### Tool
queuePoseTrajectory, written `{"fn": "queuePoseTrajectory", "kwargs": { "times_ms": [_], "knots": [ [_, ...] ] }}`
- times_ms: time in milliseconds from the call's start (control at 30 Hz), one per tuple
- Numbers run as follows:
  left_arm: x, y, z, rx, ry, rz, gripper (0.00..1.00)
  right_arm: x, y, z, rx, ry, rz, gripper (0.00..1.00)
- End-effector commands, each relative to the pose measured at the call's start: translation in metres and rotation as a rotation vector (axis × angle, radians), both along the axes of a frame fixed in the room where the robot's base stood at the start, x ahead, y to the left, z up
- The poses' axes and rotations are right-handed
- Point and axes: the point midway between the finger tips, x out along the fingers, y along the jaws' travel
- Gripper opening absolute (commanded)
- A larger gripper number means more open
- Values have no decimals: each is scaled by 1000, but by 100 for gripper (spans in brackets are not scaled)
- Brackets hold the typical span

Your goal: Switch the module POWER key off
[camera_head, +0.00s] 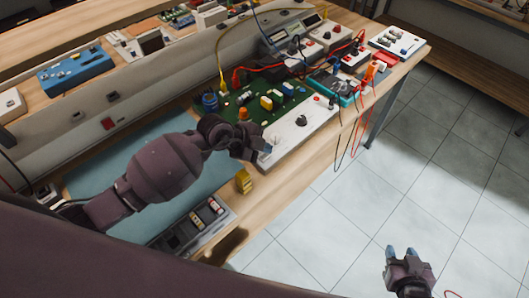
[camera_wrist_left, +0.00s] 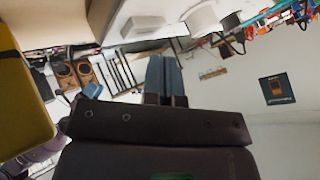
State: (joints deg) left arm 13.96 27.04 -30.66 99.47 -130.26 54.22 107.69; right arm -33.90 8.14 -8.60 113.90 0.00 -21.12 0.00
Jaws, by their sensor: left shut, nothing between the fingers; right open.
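A white module panel (camera_head: 290,139) lies along the front edge of the bench, with a black knob (camera_head: 301,120) and a small red part (camera_head: 317,98) on it. I cannot read any label, so I cannot tell which part is the POWER key. My left gripper (camera_head: 266,147) is shut and empty, its tips over the panel's near-left end and hiding that end. I cannot tell whether the tips touch it. In the left wrist view the fingers (camera_wrist_left: 166,80) are together. My right gripper (camera_head: 401,251) is open and empty, out over the floor, away from the bench.
A green circuit board (camera_head: 252,112) with several parts stands behind the panel. A yellow block (camera_head: 244,181) is by my left wrist. A dark tray (camera_head: 192,229) sits at the front left. Red and black leads hang over the bench edge near a teal-framed device (camera_head: 346,98).

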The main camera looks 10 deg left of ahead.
Motion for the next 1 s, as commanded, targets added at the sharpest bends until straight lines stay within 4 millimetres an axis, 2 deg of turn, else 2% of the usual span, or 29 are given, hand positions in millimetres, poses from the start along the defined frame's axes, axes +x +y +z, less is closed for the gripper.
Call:
{"fn": "queuePoseTrajectory", "kwargs": {
  "times_ms": [100, 433, 700, 1000],
  "knots": [
    [0, 0, 13, -2, 0, 1, 0, -2, -1, 13, 0, 2, -2, 43],
    [-1, 0, 37, -1, 4, 0, 0, -18, -3, 33, 0, 38, -9, 43],
    [0, 0, 53, 0, 1, 1, 0, -23, -4, 26, 0, 57, -12, 43],
    [0, 0, 53, 0, 1, 1, 0, -19, -3, 28, 1, 47, -11, 43]
  ]
}}
